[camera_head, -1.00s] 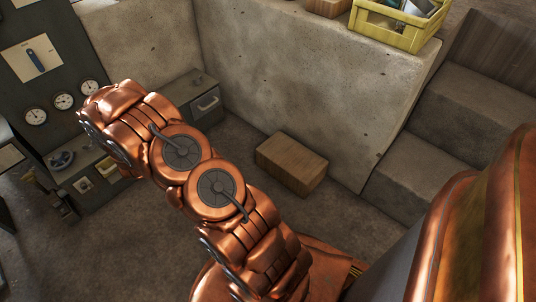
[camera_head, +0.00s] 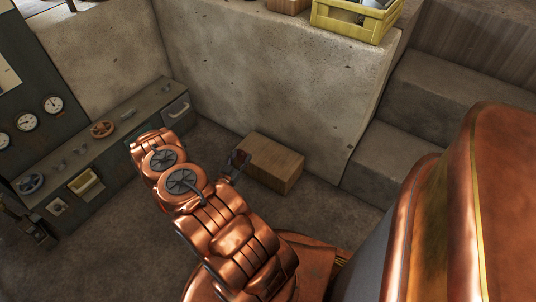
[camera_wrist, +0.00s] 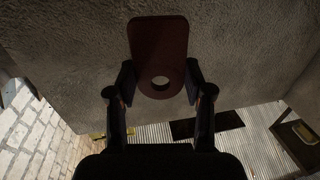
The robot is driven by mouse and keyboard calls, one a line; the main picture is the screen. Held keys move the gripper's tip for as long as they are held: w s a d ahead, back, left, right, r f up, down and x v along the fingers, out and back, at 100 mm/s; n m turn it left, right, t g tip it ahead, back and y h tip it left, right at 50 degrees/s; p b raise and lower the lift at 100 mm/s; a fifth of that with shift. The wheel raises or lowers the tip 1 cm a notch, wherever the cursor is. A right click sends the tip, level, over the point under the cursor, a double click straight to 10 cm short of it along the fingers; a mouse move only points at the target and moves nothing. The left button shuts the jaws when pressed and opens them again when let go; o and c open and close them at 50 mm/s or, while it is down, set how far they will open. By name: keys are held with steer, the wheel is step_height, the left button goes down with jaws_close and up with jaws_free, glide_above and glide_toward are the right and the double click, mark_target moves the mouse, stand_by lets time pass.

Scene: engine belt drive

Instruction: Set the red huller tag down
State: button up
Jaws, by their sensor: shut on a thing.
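The red huller tag (camera_wrist: 158,42) is a dark red plate with a rounded end and a round hole, seen in the wrist view. My gripper (camera_wrist: 160,80) is shut on it, with one finger at each side of the holed end. The plate's other end sticks out past the fingertips. In the head view my gripper (camera_head: 237,163) shows small and dark beside the wooden block, partly overlapping its left end. I cannot make out the tag there, nor tell whether the gripper touches the block.
The wooden block (camera_head: 275,165) lies on the floor by a concrete wall (camera_head: 285,80). A yellow crate (camera_head: 350,28) stands on the wall's top. Concrete steps (camera_head: 440,110) rise at the right.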

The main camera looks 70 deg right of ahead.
steer(key=s+f+m+g, duration=0.1)
steer(key=s+m+g, duration=0.15)
steer(key=s, duration=0.75)
steer(key=b, duration=0.6)
glide_above(261, 153)
steer(key=shift+d+f+n+g, duration=0.1)
steer(key=shift+f+n+g, duration=0.2)
steer(key=shift+f, duration=0.5)
step_height(261, 153, down, 4)
steer(key=shift+r+b, duration=0.2)
steer(key=shift+b, duration=0.65)
steer(key=shift+r, duration=0.1)
steer(key=o, duration=0.9)
steer(key=shift+o, duration=0.2)
